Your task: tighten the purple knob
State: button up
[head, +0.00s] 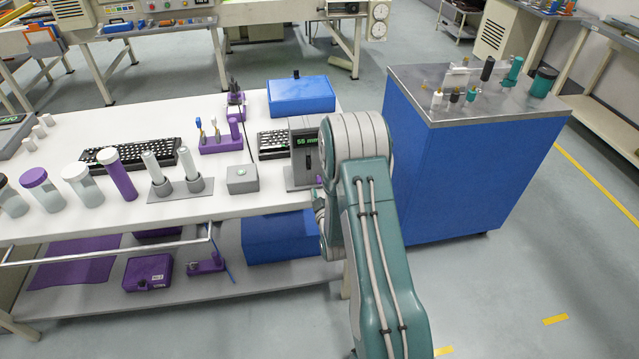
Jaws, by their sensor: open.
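A grey device (303,160) with a green lit display stands at the right end of the white table. The display seems to read 55 mm. A small purple part (319,181), which looks like the purple knob, shows at the device's lower right side. It is partly covered by my arm. My gripper (318,203) is only partly in view beside the device and just below the purple part, at the table's edge. It is open. I cannot tell whether it touches the knob.
A blue cabinet (470,180) with bottles stands right of my arm.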

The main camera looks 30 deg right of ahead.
jog(key=shift+x, duration=1.3)
grip_shut()
